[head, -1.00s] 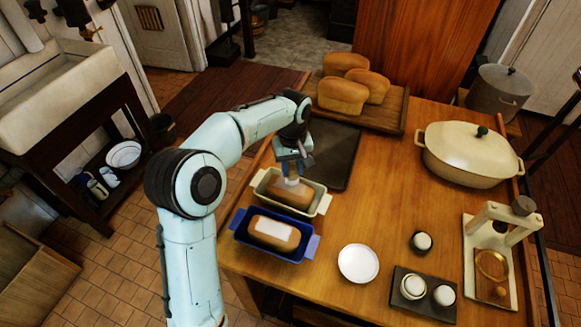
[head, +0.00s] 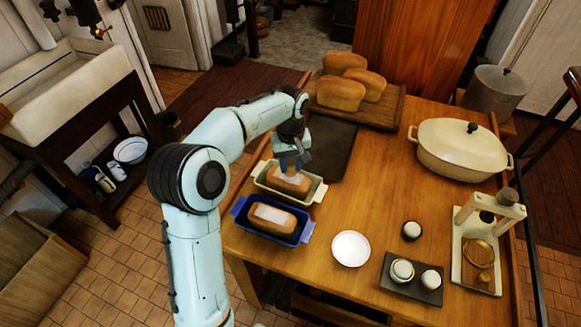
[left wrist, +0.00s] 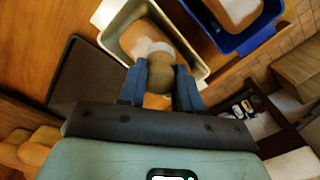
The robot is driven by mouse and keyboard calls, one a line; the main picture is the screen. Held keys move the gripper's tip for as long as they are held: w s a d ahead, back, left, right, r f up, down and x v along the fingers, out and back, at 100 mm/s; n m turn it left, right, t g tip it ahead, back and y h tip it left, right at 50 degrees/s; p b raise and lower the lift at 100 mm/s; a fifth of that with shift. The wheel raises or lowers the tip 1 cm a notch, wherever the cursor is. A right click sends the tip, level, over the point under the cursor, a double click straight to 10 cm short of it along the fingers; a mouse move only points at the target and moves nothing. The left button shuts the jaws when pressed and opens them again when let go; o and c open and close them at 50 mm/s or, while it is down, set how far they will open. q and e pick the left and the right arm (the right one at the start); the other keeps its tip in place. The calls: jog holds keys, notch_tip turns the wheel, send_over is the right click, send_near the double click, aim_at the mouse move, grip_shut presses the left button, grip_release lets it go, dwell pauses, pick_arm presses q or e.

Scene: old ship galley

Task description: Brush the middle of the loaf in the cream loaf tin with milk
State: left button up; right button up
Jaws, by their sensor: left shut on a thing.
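The cream loaf tin (head: 318,190) stands on the wooden table with a brown loaf (head: 284,187) in it; both also show in the left wrist view, the tin (left wrist: 200,68) and the loaf (left wrist: 133,35). My left gripper (head: 295,161) is over this loaf, pointing down. In the left wrist view its blue fingers (left wrist: 160,88) are shut on a round brownish handle (left wrist: 160,75), seemingly a brush. Its pale lower end (left wrist: 148,47) is at the loaf's top; exact contact is hidden. A whitish patch (head: 292,175) shows on the loaf's middle. My right gripper is not in view.
A blue tin (head: 303,234) with a white-patched loaf (head: 272,216) stands just in front. A white dish (head: 351,248), a dark tray (head: 425,290) with small pots, a cream press (head: 470,265) and a casserole (head: 455,155) stand to the right. Loaves on a board (head: 390,112) lie behind.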

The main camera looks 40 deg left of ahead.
aim_at(291, 162)
pick_arm(q)
jog(key=shift+w+a+r, duration=0.1)
jog(key=shift+w+r, duration=0.15)
jog(key=shift+r, duration=0.35)
notch_tip(291, 162, up, 2)
jog(key=shift+s+r+p, duration=0.15)
jog(key=shift+p, duration=0.55)
jog(key=shift+s+r, duration=0.2)
jog(key=shift+r, duration=0.05)
jog(key=shift+w+r, duration=0.25)
jog(key=shift+r, duration=0.35)
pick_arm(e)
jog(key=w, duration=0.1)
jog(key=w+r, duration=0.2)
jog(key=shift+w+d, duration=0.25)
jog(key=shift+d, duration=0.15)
pick_arm(q)
jog(key=shift+s, duration=0.15)
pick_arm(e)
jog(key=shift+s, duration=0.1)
